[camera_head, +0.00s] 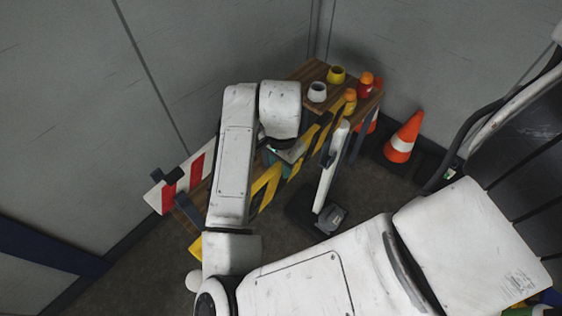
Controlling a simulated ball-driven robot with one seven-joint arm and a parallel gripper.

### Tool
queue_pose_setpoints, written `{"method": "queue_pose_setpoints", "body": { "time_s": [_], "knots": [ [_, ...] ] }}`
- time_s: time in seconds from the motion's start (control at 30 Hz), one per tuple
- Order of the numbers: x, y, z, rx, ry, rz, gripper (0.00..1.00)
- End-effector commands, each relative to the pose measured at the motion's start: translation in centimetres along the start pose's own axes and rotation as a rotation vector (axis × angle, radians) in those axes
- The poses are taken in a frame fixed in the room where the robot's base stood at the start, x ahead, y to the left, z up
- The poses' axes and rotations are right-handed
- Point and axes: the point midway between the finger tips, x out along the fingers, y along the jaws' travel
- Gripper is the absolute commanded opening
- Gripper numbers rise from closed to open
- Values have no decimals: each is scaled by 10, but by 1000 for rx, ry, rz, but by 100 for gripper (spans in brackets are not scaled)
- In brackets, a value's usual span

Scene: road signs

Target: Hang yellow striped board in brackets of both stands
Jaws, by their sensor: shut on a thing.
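The yellow and black striped board (266,187) runs diagonally from lower left to upper right, in front of the wooden bench. My gripper (287,153) is at the middle of the board and shut on it; my own arm hides part of the grip and the board's left part. A white upright stand (328,172) with a dark foot rises in front of the board's right part. From this view I cannot tell whether the board touches its bracket. The other stand cannot be made out clearly behind my arm.
A red and white striped board (180,184) is at the left. The wooden bench (311,70) holds a white cup (317,92), a yellow cup (336,75) and orange-topped items (366,81). An orange cone (404,137) stands right of it. Grey walls close in behind.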

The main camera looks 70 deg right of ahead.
Motion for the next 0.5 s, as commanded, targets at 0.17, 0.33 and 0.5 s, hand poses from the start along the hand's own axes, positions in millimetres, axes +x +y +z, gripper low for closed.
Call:
{"method": "queue_pose_setpoints", "body": {
  "time_s": [0.17,0.33,0.5],
  "knots": [
    [16,0,0,-1,1,-1,0],
    [28,0,0,-2,1,-1,0],
    [41,0,0,-3,1,-1,0]
  ]
}}
